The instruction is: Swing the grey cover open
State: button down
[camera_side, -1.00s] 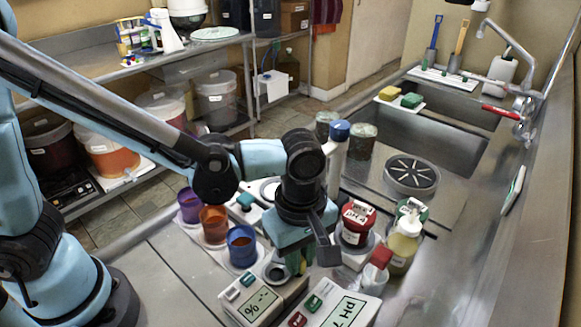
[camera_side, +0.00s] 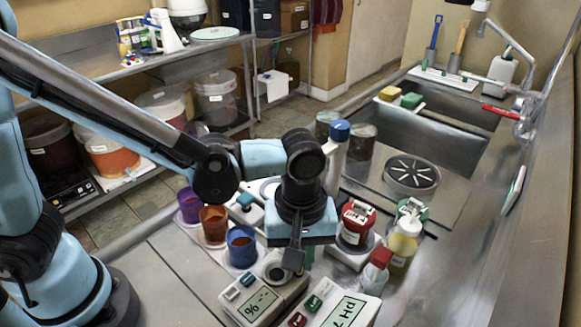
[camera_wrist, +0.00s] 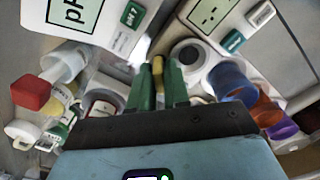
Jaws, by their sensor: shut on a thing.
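The % meter (camera_side: 258,302) is a pale box with a display, and it also shows in the wrist view (camera_wrist: 212,14). At its back end is a round grey piece with a dark middle (camera_wrist: 190,54), partly hidden by my gripper in the side view. My gripper (camera_wrist: 158,80) points down beside this round piece, its green fingers close together. A small yellowish piece (camera_wrist: 158,66) shows between the fingertips and appears to be the grip of the grey cover. The cover's outline and hinge are mostly hidden, so its angle cannot be told.
Blue (camera_side: 241,246), orange (camera_side: 214,225) and purple (camera_side: 190,205) cups stand left of my gripper. The sink lies behind.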

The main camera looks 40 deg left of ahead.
jog(key=c, duration=1.2)
grip_release()
jog(key=shift+r, duration=0.1)
notch_tip(320, 180, up, 12)
jog(key=shift+f, duration=0.1)
jog(key=a+f+m+t, duration=0.1)
jog(key=a+m+t, duration=0.1)
jog(key=a, duration=0.5)
jog(key=a+f+m+t, duration=0.1)
jog(key=a+m+t, duration=0.1)
jog(key=a+m, duration=0.2)
jog(key=a+f+m+t, duration=0.1)
jog(key=a+m+t, duration=0.2)
jog(key=a, duration=0.6)
jog(key=shift+w+a+f, duration=0.2)
jog(key=shift+a+f, duration=0.05)
jog(key=shift+a, duration=0.1)
